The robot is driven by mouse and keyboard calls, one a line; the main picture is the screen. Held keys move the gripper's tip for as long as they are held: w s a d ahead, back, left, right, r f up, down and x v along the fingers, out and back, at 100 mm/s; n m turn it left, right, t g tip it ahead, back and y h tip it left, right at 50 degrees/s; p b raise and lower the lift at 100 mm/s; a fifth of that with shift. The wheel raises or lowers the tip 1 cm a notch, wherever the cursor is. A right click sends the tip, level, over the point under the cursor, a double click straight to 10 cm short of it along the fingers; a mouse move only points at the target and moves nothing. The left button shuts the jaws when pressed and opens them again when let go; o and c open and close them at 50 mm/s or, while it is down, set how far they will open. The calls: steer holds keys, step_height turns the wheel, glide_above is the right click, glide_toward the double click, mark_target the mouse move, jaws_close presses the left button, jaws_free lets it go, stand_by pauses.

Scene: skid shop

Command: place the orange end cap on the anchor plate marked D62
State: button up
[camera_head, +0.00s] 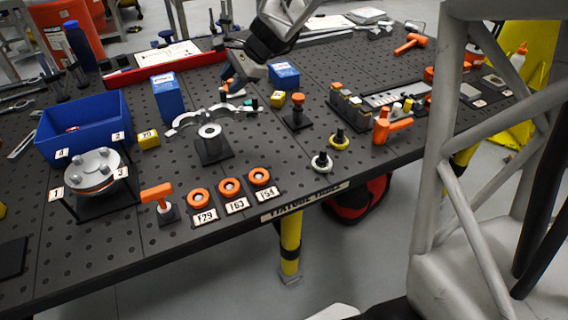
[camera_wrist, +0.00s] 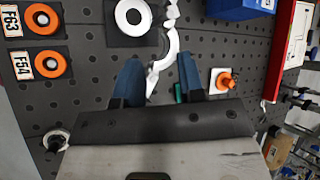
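My gripper (camera_wrist: 160,70) is open, its two blue fingers apart over the table; in the head view its end (camera_head: 245,80) is at the back middle. A small orange piece (camera_wrist: 226,81) stands on a white square plate just right of the fingers in the wrist view; I cannot tell whether it is the end cap. Orange rings (camera_head: 198,197) sit on dark plates at the front edge. I can read no D62 mark in either view. A white curved part (camera_wrist: 165,60) lies below and between the fingers, with nothing clearly held.
A round flanged fixture (camera_head: 95,170) is at the left. A grey tubular frame (camera_head: 450,130) stands at the right. Dark perforated tabletop is free at the middle right.

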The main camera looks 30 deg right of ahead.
steer(key=s+a+n+g+h, duration=0.1)
steer(key=s+n+h, duration=0.6)
steer(key=s, duration=2.7)
steer(key=a+n, duration=0.1)
steer(key=n, duration=0.6)
steer(key=shift+s+r+h, duration=0.35)
steer(key=shift+r+h, duration=0.05)
